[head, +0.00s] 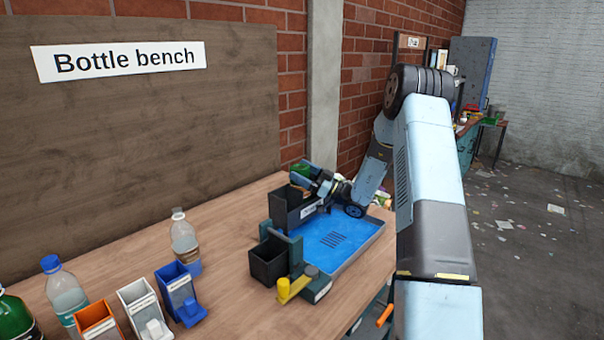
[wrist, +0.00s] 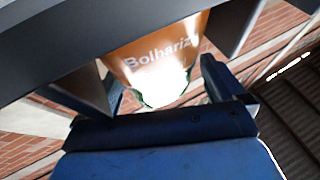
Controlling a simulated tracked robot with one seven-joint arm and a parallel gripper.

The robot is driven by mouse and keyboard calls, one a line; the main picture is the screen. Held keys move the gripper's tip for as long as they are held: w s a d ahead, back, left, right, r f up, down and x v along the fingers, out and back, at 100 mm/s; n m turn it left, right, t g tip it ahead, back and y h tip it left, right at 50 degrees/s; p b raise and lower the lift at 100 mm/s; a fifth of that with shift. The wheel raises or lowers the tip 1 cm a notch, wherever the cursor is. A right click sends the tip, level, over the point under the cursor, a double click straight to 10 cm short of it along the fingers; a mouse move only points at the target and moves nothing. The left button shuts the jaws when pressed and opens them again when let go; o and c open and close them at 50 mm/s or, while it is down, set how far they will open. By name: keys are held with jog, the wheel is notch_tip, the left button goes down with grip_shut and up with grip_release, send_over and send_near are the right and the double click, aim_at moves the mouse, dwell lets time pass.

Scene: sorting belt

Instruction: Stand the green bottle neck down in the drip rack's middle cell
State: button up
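A bit of green (head: 302,170) shows at the gripper in the head view. The black box stands by a blue tray (head: 360,236) and may be the drip rack; its cells, the middle one included, and the bottle's neck are hidden.
Orange (head: 95,322), white (head: 140,303) and blue (head: 178,288) holders stand in front. A dark bin (head: 268,263) is nearer me.

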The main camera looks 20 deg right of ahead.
jog(key=shift+s+f+m+h, duration=0.2)
jog(key=shift+f+m+h, duration=0.1)
jog(key=shift+f, duration=0.65)
jog(key=v, duration=0.8)
jog(key=r+v, duration=0.1)
jog(key=v, duration=0.4)
jog(key=shift+w+d, duration=0.15)
jog(key=shift+d, duration=0.15)
